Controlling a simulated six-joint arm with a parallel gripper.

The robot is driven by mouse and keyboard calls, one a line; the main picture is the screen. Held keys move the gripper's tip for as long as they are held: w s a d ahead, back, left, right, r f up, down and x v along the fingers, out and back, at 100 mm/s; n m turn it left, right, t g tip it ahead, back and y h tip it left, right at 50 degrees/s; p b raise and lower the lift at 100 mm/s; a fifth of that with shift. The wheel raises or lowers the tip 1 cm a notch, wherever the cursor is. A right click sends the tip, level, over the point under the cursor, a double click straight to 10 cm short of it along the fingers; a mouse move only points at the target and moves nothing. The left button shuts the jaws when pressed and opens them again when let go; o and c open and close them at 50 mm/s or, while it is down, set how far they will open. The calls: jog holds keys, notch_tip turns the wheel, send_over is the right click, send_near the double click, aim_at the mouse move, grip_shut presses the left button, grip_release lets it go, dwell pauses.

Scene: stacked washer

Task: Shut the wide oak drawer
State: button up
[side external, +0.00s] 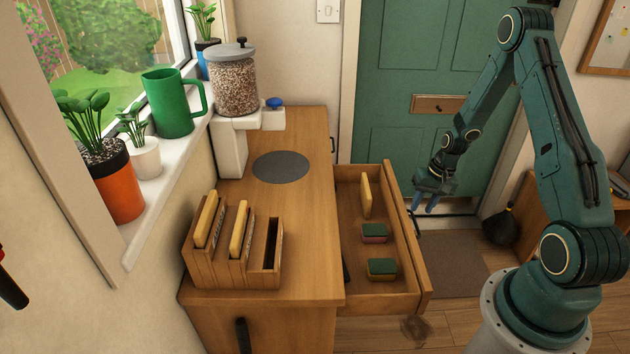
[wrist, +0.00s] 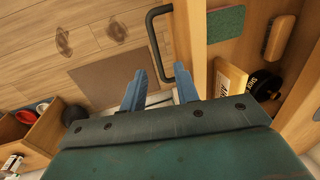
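The wide oak drawer (side external: 402,287) is pulled out from the right side of the oak cabinet (side external: 305,200). Its front panel also shows in the wrist view (wrist: 189,40), with a dark bar handle (wrist: 153,35). The drawer holds green-topped sponges (side external: 382,266) and an upright yellow item (side external: 366,195). My gripper (side external: 425,203) is just outside the drawer front, near its far end. In the wrist view its blue fingers (wrist: 160,90) are apart, with the handle's near end seen between them. I cannot tell if they touch it.
A jar dispenser (side external: 235,82), a green mug (side external: 172,103) and potted plants stand at the window side. A wooden rack (side external: 232,262) sits on the cabinet top. A brown mat (side external: 455,262) lies on the floor right of the drawer. A green door (side external: 405,110) stands behind.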

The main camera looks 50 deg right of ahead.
notch_tip(320, 180, up, 9)
jog(key=s+d, duration=0.1)
jog(key=w+a+r+n+h, duration=0.1)
jog(key=a+r+n, duration=0.1)
jog(key=a+r, duration=0.4)
jog(key=shift+w+a+r, duration=0.2)
jog(key=shift+a+r, duration=0.1)
jog(key=shift+r, duration=1.85)
jog(key=s+d+f+m+y, duration=0.1)
jog(key=s+d+f+m, duration=0.1)
jog(key=d+f, duration=0.5)
notch_tip(320, 180, down, 3)
jog(key=shift+f, duration=0.15)
jog(key=shift+d, duration=0.1)
notch_tip(320, 180, down, 13)
jog(key=w+a, duration=0.2)
jog(key=shift+f, duration=0.2)
